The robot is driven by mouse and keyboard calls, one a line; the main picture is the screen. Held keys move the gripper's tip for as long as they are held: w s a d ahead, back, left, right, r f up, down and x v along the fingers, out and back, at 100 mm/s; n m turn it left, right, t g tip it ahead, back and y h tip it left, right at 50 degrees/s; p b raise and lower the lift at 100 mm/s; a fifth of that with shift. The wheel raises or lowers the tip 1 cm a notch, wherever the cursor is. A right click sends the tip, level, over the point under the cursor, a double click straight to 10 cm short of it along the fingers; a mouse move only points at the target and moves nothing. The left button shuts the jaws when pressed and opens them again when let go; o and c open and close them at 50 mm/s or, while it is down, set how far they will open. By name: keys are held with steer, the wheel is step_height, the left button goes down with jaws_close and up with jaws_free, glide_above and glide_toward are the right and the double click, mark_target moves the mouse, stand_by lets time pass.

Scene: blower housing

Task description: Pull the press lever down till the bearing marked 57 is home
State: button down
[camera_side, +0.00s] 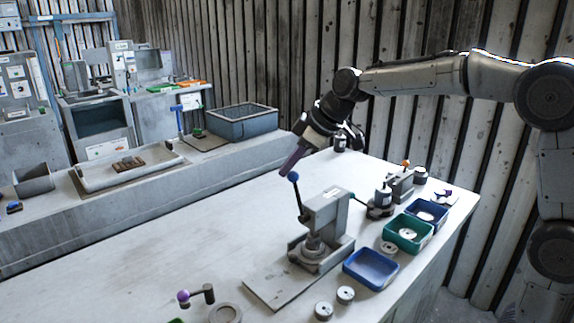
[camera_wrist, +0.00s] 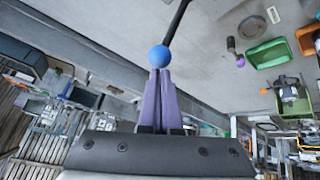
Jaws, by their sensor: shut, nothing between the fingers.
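The press (camera_side: 325,225) stands on a flat plate on the white table, with its lever (camera_side: 298,196) raised and nearly upright. The lever ends in a blue ball (camera_side: 293,176). My gripper (camera_side: 287,172), with purple fingers, is shut and empty, its tips close beside the ball. In the wrist view the shut fingers (camera_wrist: 160,75) meet the blue ball (camera_wrist: 159,56) at their tips; whether they touch it I cannot tell. A round grey part (camera_side: 314,246) sits under the press head. No number can be read on it.
Blue bin (camera_side: 371,281), green bin (camera_side: 387,236) and another blue bin (camera_side: 440,213) line the table's right side. Loose rings (camera_side: 324,310) lie near the front. The table left of the press is clear.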

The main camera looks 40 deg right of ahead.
steer(key=shift+s+r+t, duration=0.15)
steer(key=shift+s+t, duration=0.25)
steer(key=shift+s, duration=0.1)
